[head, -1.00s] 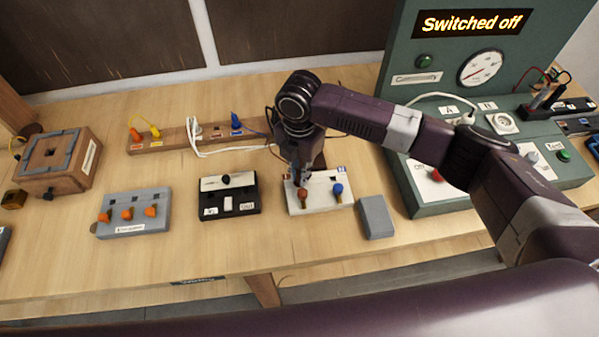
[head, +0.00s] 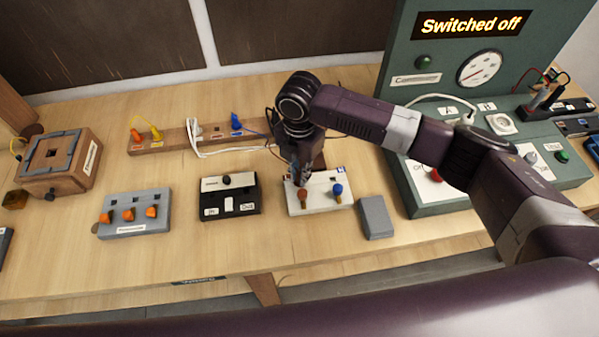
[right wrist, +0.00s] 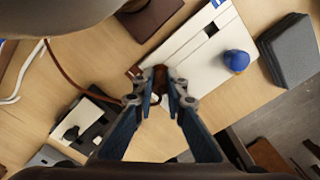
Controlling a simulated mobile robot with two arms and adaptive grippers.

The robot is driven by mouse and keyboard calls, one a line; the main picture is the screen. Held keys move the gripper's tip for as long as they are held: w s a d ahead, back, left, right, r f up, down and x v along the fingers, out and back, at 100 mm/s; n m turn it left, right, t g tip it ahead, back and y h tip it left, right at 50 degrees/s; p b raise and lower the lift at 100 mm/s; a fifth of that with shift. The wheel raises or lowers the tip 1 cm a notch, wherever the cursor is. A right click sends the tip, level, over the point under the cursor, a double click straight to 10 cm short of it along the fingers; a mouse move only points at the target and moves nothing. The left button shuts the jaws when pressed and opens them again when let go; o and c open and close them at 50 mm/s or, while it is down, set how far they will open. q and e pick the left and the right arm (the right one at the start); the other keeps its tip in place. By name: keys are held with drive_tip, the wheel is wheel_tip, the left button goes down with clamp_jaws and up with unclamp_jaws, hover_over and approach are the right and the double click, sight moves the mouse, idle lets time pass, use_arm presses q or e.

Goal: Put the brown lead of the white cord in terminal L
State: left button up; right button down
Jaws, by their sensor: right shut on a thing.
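The white terminal block (head: 320,206) lies on the bench with a brown knob (head: 303,197) and a blue knob (head: 337,190). My right gripper (head: 302,180) points down over the brown-knob side. In the right wrist view my right gripper (right wrist: 160,88) is shut at the block's edge, and the blue knob (right wrist: 236,61) stands clear to the right. The brown lead (right wrist: 68,75) runs from upper left to the fingers, which hold it; its tip is hidden. The white cord (head: 195,142) lies looped behind. My left gripper is out of view.
A grey block (head: 375,217) stands just right of the terminal block. A black-and-white switch box (head: 229,203) and a grey box with orange knobs (head: 134,226) stand to the left. A green test panel (head: 430,205) bounds the right. Bare bench lies in front.

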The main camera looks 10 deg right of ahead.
drive_tip(key=shift+p, duration=0.3)
drive_tip(key=shift+s+f, duration=0.15)
drive_tip(key=shift+f, duration=0.15)
idle(1.1)
drive_tip(key=shift+r+p, duration=0.2)
drive_tip(key=shift+p, duration=0.2)
idle(0.5)
drive_tip(key=c, duration=1.9)
unclamp_jaws()
drive_tip(key=shift+r, duration=0.1)
